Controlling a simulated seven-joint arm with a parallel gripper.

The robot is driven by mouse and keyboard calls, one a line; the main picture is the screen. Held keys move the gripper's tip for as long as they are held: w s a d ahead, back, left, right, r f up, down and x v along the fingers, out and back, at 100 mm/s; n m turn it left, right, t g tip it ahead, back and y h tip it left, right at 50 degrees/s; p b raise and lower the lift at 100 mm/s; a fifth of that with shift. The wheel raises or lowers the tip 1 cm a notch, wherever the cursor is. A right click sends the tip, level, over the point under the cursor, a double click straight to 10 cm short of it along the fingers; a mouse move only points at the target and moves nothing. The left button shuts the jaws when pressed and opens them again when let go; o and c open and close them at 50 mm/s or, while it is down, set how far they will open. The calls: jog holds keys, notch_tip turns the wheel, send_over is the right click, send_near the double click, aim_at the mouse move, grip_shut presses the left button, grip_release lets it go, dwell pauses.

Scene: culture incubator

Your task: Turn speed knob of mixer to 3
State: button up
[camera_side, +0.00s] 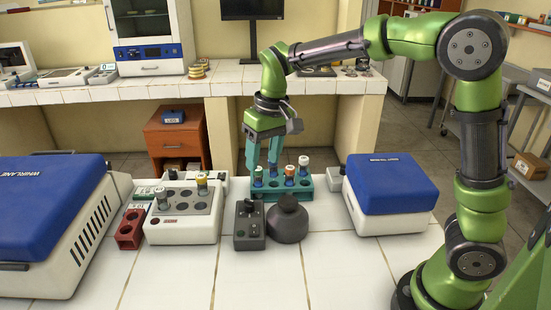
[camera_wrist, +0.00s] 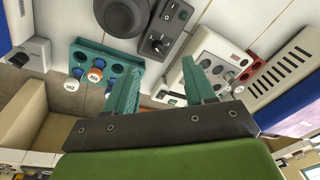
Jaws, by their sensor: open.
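The mixer is a dark grey unit, with a control box (camera_side: 250,228) beside a round dark body (camera_side: 287,221) on the white tiled bench. In the wrist view the control box (camera_wrist: 166,28) shows a switch and a round knob (camera_wrist: 159,46), and the round body (camera_wrist: 122,15) lies to its left. I cannot read the knob's setting. My gripper (camera_side: 263,166) is open and empty, pointing down above and behind the mixer, near the tube rack. In the wrist view my gripper's teal fingers (camera_wrist: 161,70) stand apart, with the control box beyond them, not touching it.
A teal tube rack (camera_side: 305,193) with several capped tubes stands behind the mixer. A white block device (camera_side: 181,228) holding tubes and a red rack (camera_side: 130,229) are left. Blue-lidded machines stand at left (camera_side: 45,190) and right (camera_side: 390,185). The front bench is clear.

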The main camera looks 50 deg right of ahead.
jog(key=n+g+h, duration=0.1)
send_over(249, 200)
jog(key=f, duration=0.2)
jog(key=shift+r, duration=0.95)
jog(key=shift+n+h, duration=0.3)
jog(key=shift+n, duration=0.1)
notch_tip(249, 200, down, 16)
jog(key=shift+f, duration=0.1)
grip_shut()
